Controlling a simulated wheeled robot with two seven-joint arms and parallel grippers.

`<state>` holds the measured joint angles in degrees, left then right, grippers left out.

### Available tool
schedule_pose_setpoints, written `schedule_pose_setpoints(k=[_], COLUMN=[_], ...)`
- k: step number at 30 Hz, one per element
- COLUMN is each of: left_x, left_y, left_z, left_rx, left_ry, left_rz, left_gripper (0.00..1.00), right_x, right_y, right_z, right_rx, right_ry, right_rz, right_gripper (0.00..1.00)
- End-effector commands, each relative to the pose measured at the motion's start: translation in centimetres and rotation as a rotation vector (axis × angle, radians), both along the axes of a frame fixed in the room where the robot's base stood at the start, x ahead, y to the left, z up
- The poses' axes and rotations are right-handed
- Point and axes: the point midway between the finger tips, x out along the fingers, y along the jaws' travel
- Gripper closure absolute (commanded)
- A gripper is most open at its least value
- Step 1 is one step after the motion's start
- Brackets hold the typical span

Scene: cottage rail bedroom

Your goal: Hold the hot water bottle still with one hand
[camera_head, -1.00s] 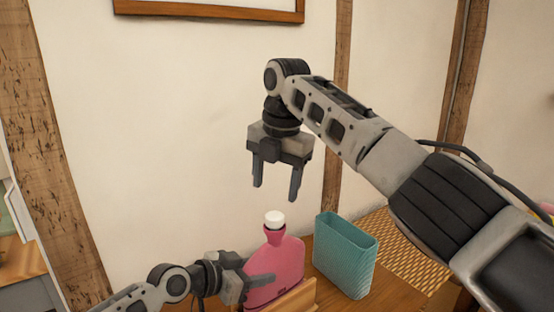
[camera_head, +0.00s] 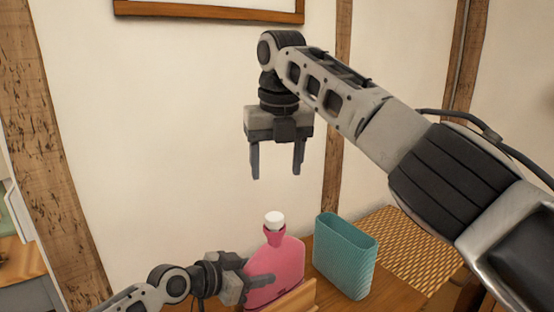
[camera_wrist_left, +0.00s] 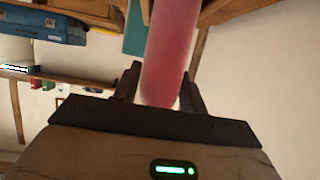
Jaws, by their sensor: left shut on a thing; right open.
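The pink hot water bottle (camera_head: 283,258) stands upright on the wooden surface in the head view, with a white cap (camera_head: 274,220) on its neck. My left gripper (camera_head: 256,284) is shut on its left side, one finger lying across the near face. In the left wrist view the bottle (camera_wrist_left: 172,50) sits between the two fingers of the left gripper (camera_wrist_left: 163,85). My right gripper (camera_head: 277,172) is open and empty, pointing down above the bottle and apart from its cap.
A teal open container (camera_head: 343,257) stands just right of the bottle. A wooden piece (camera_head: 290,298) stands in front of the bottle's base. A woven mat (camera_head: 415,245) lies further right. The wall (camera_head: 180,120) is behind.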

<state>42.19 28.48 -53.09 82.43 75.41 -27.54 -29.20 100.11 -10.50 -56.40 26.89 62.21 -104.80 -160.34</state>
Motion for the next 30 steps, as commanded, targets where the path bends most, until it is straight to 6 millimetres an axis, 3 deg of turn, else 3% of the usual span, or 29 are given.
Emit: schedule_pose_setpoints(k=[12, 18, 30], left_x=[0.1, 0.1, 0.1], left_y=[0.2, 0.2, 0.2], left_z=[0.1, 0.1, 0.0], left_rx=[0.002, 0.003, 0.003], left_ry=[-0.005, -0.005, -0.004], left_rz=[0.002, 0.003, 0.002], left_gripper=[1.00, 1.00, 1.00], right_x=[1.0, 1.4, 1.6], right_y=[0.2, 0.3, 0.4], right_z=[-7.4, -10.1, -11.3], right_rx=[0.000, 0.000, 0.000], right_ry=[0.003, 0.002, 0.000], right_rz=[-0.002, -0.002, -0.001], right_gripper=[0.40, 0.40, 0.40])
